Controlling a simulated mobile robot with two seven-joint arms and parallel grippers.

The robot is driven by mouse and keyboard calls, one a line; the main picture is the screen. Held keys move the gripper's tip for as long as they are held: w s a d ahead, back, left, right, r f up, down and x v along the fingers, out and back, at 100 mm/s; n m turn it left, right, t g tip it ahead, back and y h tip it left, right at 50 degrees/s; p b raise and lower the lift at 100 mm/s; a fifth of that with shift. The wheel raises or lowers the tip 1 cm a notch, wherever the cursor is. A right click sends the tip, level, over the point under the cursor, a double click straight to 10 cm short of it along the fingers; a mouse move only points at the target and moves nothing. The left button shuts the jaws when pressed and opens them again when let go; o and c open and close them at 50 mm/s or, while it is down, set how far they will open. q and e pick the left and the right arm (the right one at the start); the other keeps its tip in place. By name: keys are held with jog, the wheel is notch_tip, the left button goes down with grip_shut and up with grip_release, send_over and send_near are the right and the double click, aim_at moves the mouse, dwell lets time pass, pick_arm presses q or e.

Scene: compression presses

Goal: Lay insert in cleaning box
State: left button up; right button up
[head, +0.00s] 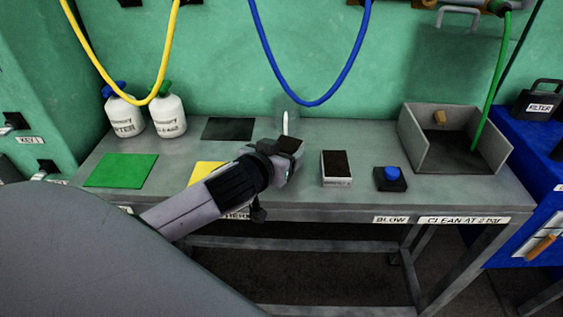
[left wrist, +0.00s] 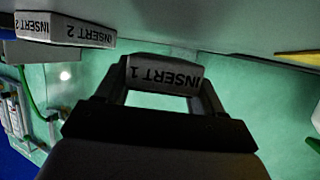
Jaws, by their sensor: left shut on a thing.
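My left gripper (head: 287,158) reaches over the middle of the grey bench in the head view. In the left wrist view the gripper (left wrist: 165,88) is shut on insert 1 (left wrist: 165,74), a pale block whose label appears upside down. Its fingers are at the block's two ends. The cleaning box (head: 415,142) is a grey open-topped box at the bench's right end, well to the right of the gripper. It holds a small tan piece, and a green hose runs into it. My right gripper is not in view.
Insert 2 (head: 336,168), with a dark top, rests right of my gripper; it also shows in the left wrist view (left wrist: 66,31). A blue button (head: 391,173) stands between it and the box. Green (head: 120,170) and yellow (head: 207,173) mats and two bottles are on the left. Hoses hang behind.

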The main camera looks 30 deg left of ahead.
pick_arm(q)
notch_tip(320, 180, down, 2)
jog(key=o, duration=0.9)
jog(key=shift+f, duration=0.2)
jog(key=o, duration=0.4)
